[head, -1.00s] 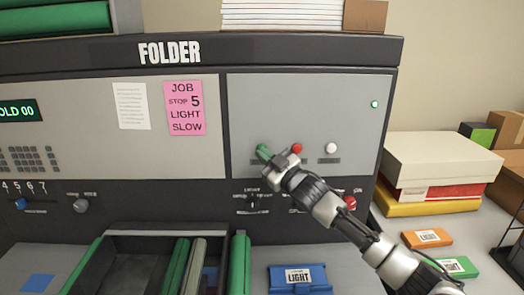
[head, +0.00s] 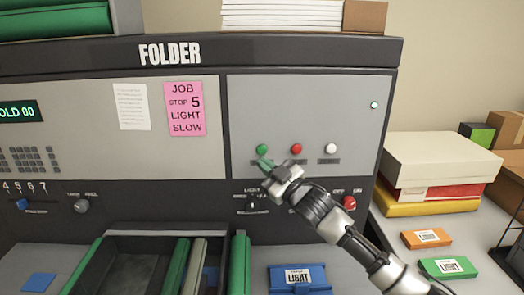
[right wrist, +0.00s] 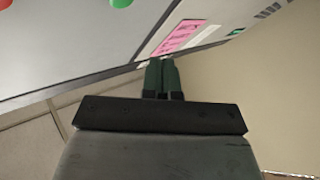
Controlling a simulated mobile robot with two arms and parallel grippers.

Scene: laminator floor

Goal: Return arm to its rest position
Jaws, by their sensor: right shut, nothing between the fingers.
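My right gripper (head: 266,165) is shut and empty, its green fingertips together in front of the folder machine's panel (head: 300,110), just below the green button (head: 262,149). In the right wrist view its closed fingers (right wrist: 162,77) point past the panel toward the pink job card (right wrist: 181,37). The right arm comes in from the lower right. A red button (head: 297,149) and a white button (head: 331,149) sit to the right of the green one. My left gripper is not in view.
A dark tray with green rollers (head: 175,266) stands below the machine at the front. A blue LIGHT box (head: 299,279) lies beside it. To the right are stacked boxes (head: 440,165), an orange packet (head: 427,239) and a green packet (head: 448,268).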

